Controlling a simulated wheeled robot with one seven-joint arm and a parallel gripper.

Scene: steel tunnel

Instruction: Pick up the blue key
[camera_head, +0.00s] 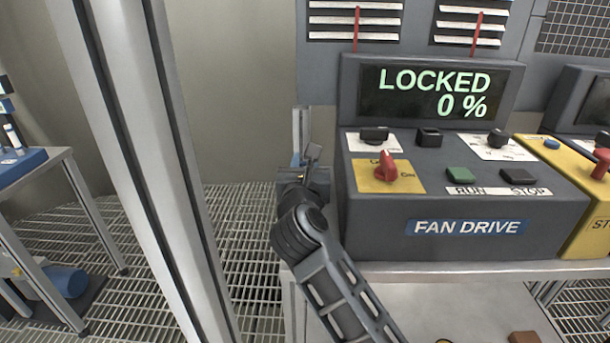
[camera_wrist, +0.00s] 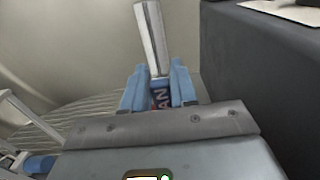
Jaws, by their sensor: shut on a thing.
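The blue key (camera_wrist: 160,95) is between the blue fingers of my gripper (camera_wrist: 157,84) in the wrist view. Part of a white label, reading "AN", shows on its blue body. Its long pale metal shank (camera_wrist: 151,35) points away from the fingers. In the head view my gripper (camera_head: 304,168) is left of the fan drive console, and the shank (camera_head: 301,128) stands upright above it. My wrist hides most of the key's blue part there.
The grey fan drive console (camera_head: 450,243) stands close to the right; its display (camera_head: 435,95) reads "LOCKED 0 %". A red knob (camera_head: 386,167) sits on its yellow plate. A metal post (camera_head: 140,150) rises on the left, beyond which is a table (camera_head: 50,160). Grating floor shows between.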

